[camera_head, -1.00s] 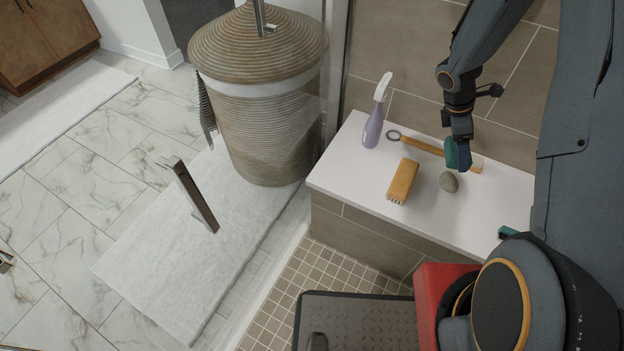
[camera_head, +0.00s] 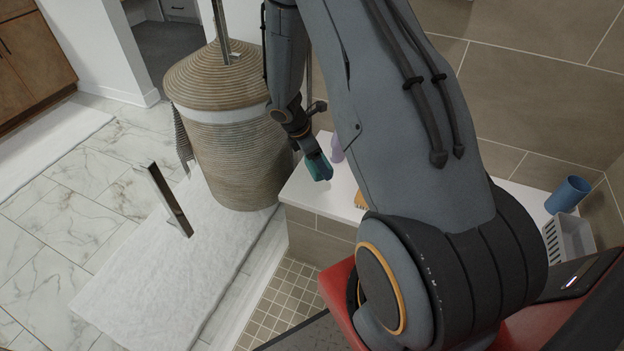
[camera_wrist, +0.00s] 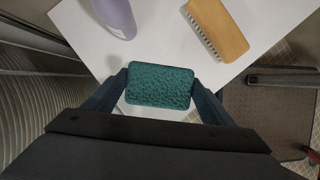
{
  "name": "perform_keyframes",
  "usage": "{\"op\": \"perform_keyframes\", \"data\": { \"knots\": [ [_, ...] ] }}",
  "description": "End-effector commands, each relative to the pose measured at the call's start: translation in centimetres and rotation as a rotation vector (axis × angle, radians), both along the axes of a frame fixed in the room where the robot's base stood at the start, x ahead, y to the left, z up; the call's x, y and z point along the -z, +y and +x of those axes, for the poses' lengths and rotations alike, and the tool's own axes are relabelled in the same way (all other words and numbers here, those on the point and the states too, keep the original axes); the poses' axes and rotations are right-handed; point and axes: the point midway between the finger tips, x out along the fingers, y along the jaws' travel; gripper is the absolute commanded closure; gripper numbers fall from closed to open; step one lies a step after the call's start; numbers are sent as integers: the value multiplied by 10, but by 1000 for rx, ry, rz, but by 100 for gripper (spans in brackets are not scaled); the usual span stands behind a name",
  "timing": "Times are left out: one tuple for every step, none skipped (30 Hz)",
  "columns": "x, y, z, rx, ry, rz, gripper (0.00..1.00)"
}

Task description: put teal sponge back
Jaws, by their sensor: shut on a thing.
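The teal sponge (camera_wrist: 160,86) is held between the two fingers of my gripper (camera_wrist: 160,92) in the wrist view. In the head view the sponge (camera_head: 319,166) shows at the end of my gripper (camera_head: 316,160), near the left end of the white ledge (camera_head: 300,190). The sponge seems to be above the ledge top; the exact height cannot be told. My arm hides much of the ledge in the head view.
A purple spray bottle (camera_wrist: 115,16) and a wooden brush (camera_wrist: 219,28) are on the ledge near my gripper. A light grey basket (camera_head: 571,243) and a blue cup (camera_head: 567,194) stand at the right. A wicker hamper (camera_head: 228,150) stands left of the ledge.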

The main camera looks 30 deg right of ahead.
Motion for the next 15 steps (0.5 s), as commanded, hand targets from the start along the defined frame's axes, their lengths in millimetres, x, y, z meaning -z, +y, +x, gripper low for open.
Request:
{"op": "perform_keyframes", "data": {
  "knots": [
    [10,1,-1,-2,3,0,41],
    [14,1,-1,-2,3,0,41],
    [18,1,0,-2,2,0,41],
    [21,1,0,-2,2,-1,41],
    [22,1,1,-2,0,-1,41],
    [24,1,1,-2,0,-1,41],
    [26,1,1,-2,0,-1,41],
    [28,1,1,-2,0,0,41],
    [31,1,0,-3,1,0,41],
    [35,2,0,-3,1,0,41],
    [39,2,0,-2,2,0,41],
    [44,2,0,-4,2,0,41],
    [49,2,0,-3,2,0,41],
    [53,2,0,-2,2,0,41],
    [58,1,0,-3,1,0,41]
  ]
}}
